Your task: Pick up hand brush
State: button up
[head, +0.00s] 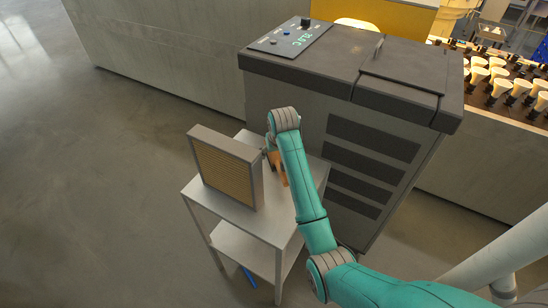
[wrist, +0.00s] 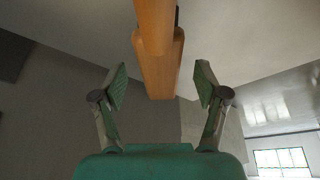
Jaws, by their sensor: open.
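The hand brush (wrist: 158,65) shows in the wrist view as an orange-brown wooden piece coming down from the top edge. Its lower end reaches between the two fingers of my gripper (wrist: 162,82). The fingers are open, one on each side, with a gap on both sides of the wood. In the head view the brush (head: 280,173) is a small orange-brown patch on the small grey table (head: 228,207), partly hidden behind my arm. My gripper (head: 270,152) is mostly hidden there too. I cannot see the bristles.
A framed filter-like panel (head: 226,168) stands upright on the table, just left of my arm. A large grey cabinet (head: 345,145) with vents stands close behind and right. A blue item (head: 249,277) lies low under the table. The floor at left is clear.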

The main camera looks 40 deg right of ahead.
aim_at(274, 154)
jog(key=shift+x, duration=1.15)
grip_shut()
jog(key=shift+r, duration=0.1)
notch_tip(274, 154, up, 10)
